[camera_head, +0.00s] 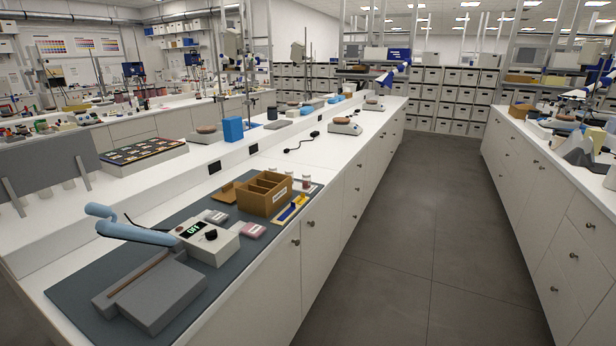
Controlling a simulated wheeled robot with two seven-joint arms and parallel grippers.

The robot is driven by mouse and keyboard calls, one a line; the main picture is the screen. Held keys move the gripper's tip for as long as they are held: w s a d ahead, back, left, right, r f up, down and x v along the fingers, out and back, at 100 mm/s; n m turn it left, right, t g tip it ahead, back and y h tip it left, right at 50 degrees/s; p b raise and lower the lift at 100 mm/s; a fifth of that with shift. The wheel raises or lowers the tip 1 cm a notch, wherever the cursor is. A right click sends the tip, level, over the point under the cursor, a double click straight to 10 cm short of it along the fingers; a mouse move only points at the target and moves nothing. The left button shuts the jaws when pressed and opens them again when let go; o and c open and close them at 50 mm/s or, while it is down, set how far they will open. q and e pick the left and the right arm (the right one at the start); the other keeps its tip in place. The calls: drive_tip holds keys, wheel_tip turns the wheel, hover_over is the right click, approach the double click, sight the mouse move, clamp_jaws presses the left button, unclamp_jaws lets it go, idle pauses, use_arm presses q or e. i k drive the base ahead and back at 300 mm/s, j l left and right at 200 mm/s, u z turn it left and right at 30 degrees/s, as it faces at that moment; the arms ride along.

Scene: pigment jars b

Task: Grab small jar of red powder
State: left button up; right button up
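Two small white-capped jars stand just behind and to the right of the brown divided box on the bench. The nearer jar (306,182) shows a reddish tint below its cap. The other is partly hidden by the box, and the contents of both are too small to make out surely. Neither of my grippers shows in the head view.
The cardboard box (262,197) stands on a dark mat (85,285) near the bench's right edge. The aisle floor (400,240) is clear.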

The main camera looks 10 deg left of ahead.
sight(306, 176)
drive_tip(key=i+l+u, duration=0.1)
drive_tip(key=i+l, duration=0.2)
drive_tip(key=i+l+u, duration=0.1)
drive_tip(key=i+l, duration=0.2)
drive_tip(key=i+l+u, duration=0.1)
drive_tip(key=i+l, duration=0.2)
drive_tip(key=i+l+u, duration=0.1)
drive_tip(key=i+l, duration=0.15)
drive_tip(key=l, duration=0.25)
drive_tip(key=i+l+u, duration=0.1)
drive_tip(key=i+l, duration=0.15)
drive_tip(key=l, duration=0.15)
drive_tip(key=i+l+u, duration=0.1)
drive_tip(key=i+l, duration=0.15)
drive_tip(key=l, duration=0.15)
